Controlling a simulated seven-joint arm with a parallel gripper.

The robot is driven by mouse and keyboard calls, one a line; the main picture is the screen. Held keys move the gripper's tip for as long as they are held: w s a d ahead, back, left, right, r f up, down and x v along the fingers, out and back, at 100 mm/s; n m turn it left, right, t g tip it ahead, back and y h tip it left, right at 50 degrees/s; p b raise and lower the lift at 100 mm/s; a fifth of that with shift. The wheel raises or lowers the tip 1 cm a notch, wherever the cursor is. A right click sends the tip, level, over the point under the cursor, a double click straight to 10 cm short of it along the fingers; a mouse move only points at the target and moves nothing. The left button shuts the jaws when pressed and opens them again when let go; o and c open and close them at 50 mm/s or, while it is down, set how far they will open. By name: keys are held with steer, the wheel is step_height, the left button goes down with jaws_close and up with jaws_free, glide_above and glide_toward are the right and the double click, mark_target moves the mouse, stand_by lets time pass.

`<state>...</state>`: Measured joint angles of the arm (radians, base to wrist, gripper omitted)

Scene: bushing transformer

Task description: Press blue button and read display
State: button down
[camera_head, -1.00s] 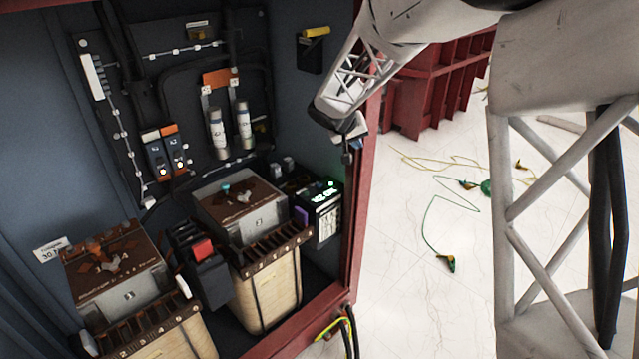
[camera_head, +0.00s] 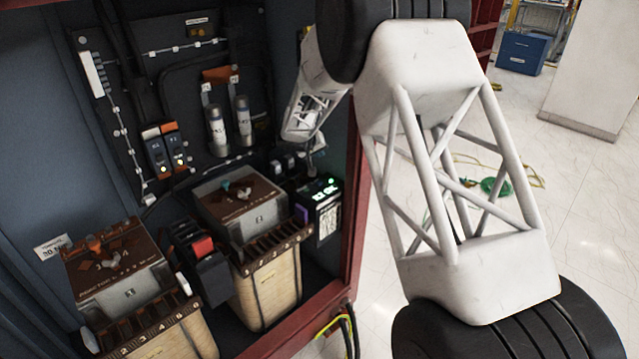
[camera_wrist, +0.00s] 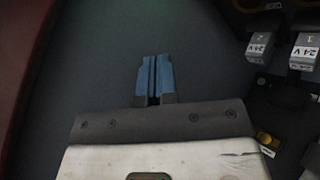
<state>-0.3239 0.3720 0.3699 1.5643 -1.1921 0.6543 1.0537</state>
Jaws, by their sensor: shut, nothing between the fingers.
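The device with the lit green display (camera_head: 322,187) stands at the right side of the open cabinet, behind the second transformer. Its digits are too small to read surely. A purple part (camera_head: 301,216) shows on its left side. I cannot make out a blue button. My gripper (camera_head: 313,172) is just above the device, pointing down; whether it touches cannot be told. In the wrist view, the blue fingertips of my gripper (camera_wrist: 155,62) are together with nothing between them, against a dark grey panel. The display is not in the wrist view.
Two brown-topped transformers (camera_head: 120,265) (camera_head: 240,200) fill the cabinet floor. A black block with a red part (camera_head: 203,246) stands between them. Grey 24 V modules (camera_wrist: 304,52) are at the wrist view's right.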

mark_target(318, 182)
steer(key=shift+w+a+f, duration=0.2)
steer(key=shift+f, duration=0.05)
steer(key=shift+f, duration=0.15)
steer(key=shift+f, duration=4.2)
steer(key=shift+f, duration=0.9)
stand_by(0.7)
steer(key=shift+r, duration=0.85)
steer(key=shift+r, duration=0.1)
steer(key=shift+r, duration=2.4)
